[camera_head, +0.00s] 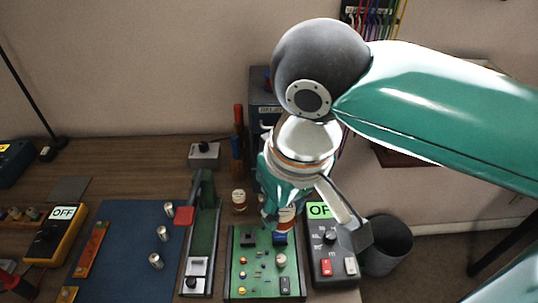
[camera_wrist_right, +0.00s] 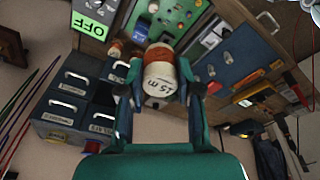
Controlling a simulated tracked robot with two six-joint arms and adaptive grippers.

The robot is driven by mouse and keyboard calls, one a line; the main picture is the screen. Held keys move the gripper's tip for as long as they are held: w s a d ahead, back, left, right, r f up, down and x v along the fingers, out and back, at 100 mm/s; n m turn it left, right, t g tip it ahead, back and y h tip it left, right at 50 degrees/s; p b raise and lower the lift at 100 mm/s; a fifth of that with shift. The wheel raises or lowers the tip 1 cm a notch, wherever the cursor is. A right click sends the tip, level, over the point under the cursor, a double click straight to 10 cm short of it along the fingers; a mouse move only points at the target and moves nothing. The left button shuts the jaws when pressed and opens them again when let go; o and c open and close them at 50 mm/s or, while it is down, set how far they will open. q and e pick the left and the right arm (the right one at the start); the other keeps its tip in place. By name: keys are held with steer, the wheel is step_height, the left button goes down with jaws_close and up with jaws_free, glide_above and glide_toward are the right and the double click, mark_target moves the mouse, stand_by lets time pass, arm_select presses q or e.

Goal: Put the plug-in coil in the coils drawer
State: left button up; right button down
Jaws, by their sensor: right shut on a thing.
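The plug-in coil (camera_wrist_right: 160,75), a white cylinder with orange-brown winding and a label that looks like "45 m", is held between the fingers of my right gripper (camera_wrist_right: 160,88) in the wrist view. In the head view, my right gripper (camera_head: 284,208) points down over the far end of the green circuit board, and the coil (camera_head: 287,214) shows partly between its fingers. A dark blue drawer cabinet (camera_head: 262,87) stands behind the gripper, mostly hidden by my arm. Its labelled drawers (camera_wrist_right: 75,108) show in the wrist view; I cannot read which is for coils. My left gripper is not in view.
Another coil (camera_head: 239,197) stands left of the gripper. The green board (camera_head: 258,262), a black box with a green OFF display (camera_head: 335,255) and a green lever device (camera_head: 203,232) crowd the front. A blue mat (camera_head: 125,240) with small metal cylinders lies left. A grey bin (camera_head: 388,250) stands right.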

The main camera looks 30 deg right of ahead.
steer(key=w+d+f+t+h+p, duration=0.1)
steer(key=w+d, duration=0.4)
steer(key=w, duration=0.3)
steer(key=w+d+t+p, duration=0.1)
steer(key=w+d, duration=0.5)
steer(key=w, duration=0.3)
steer(key=x, duration=0.3)
steer(key=s+x, duration=0.1)
steer(key=x, duration=0.5)
steer(key=shift+s+a+f+b, duration=0.2)
steer(key=shift+s+f+b, duration=0.05)
steer(key=shift+f+b, duration=0.1)
steer(key=shift+x, duration=1.2)
steer(key=r+g+p, duration=0.1)
steer(key=p, duration=0.1)
steer(key=shift+w+d+g+y+p, duration=0.3)
steer(key=shift+w+d+p, duration=0.1)
steer(key=shift+w+d+g+y+p, duration=0.2)
steer(key=shift+g+y+p, duration=0.2)
steer(key=shift+g+p, duration=0.25)
steer(key=shift+a+f, duration=0.1)
steer(key=shift+f, duration=0.9)
